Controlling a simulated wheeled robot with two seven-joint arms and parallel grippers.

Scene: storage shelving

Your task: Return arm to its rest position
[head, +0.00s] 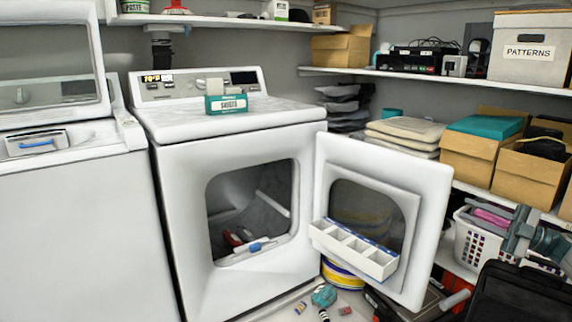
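What looks like my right gripper (520,231) is grey and sits at the right edge, in front of the shelves and over a white laundry basket (470,240). It is small and overlaps other things, so I cannot tell whether its fingers are open or shut, and I see nothing clearly held in it. My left gripper and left arm are not in view.
A white front-loading machine (180,200) has its door (437,190) swung open to the right. A white compartment tray (352,250) is at the door. Cardboard boxes (470,160) fill the right shelf. Small items (323,295) lie on the floor below the door.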

